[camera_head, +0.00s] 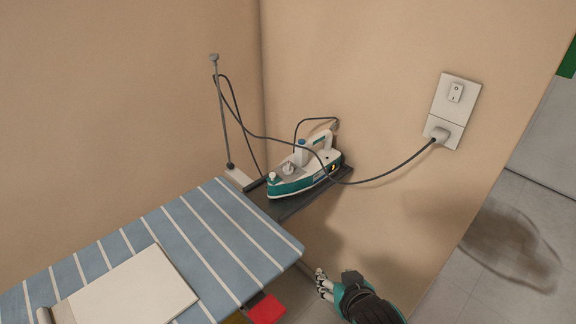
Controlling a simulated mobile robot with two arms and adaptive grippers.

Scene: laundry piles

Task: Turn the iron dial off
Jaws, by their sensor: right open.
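The teal and white iron (296,180) sits on a dark rest at the far end of the ironing board, in the corner between the walls. A dial is hard to make out; a small grey-white knob (288,168) shows on the iron's side, and I cannot tell its setting. A small yellow-orange spot shows near the iron's rear. My right gripper (321,284) is low in the picture, right of the board and below the iron, apart from both. It is open and empty. My left gripper is not in view.
The striped blue ironing board (205,235) fills the lower left, with a folded white cloth (130,287) on it. A cord runs from the iron past a thin upright rod (222,115) to a wall outlet (440,133). A red item (266,309) is below the board's edge.

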